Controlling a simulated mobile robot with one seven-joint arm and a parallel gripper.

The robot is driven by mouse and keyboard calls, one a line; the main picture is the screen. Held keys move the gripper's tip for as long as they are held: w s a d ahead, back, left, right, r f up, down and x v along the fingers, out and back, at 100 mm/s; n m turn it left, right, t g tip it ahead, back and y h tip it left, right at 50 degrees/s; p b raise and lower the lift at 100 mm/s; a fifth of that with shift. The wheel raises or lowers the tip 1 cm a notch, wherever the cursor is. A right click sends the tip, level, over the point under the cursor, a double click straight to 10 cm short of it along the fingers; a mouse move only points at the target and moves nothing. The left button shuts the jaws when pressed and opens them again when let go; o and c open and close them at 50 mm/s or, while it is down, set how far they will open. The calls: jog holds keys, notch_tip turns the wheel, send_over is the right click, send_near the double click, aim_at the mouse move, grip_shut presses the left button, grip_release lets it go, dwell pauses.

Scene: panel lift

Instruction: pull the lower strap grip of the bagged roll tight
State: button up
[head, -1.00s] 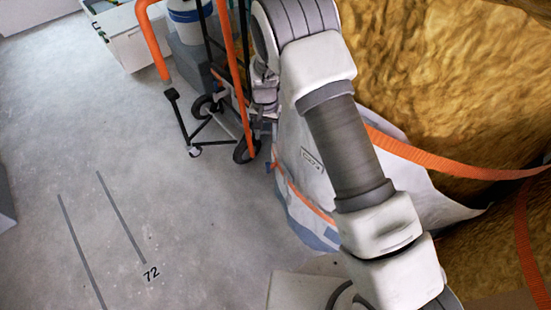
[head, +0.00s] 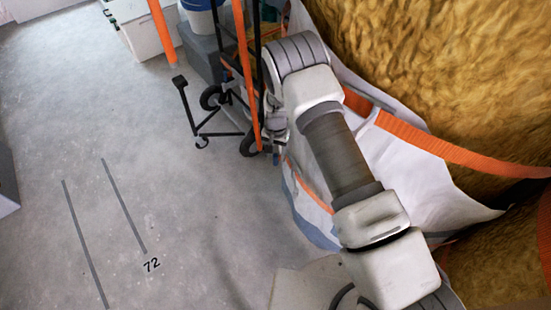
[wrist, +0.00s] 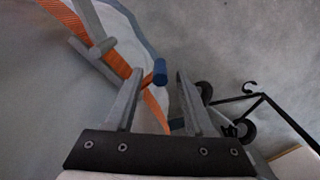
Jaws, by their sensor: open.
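The bagged roll is a golden-brown fibrous roll (head: 430,70) in a white bag (head: 400,170) with orange straps (head: 440,150), on the right of the head view. In the wrist view an orange strap (wrist: 65,15) runs down from the top left across the bag toward my jaws.
A black-framed wheeled cart (head: 215,130) with orange uprights stands just left of my arm. A white box (head: 140,30) and a blue-and-white bucket (head: 200,18) are behind it.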

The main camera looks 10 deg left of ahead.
jog(key=shift+f, duration=0.95)
grip_shut()
dwell(0.8)
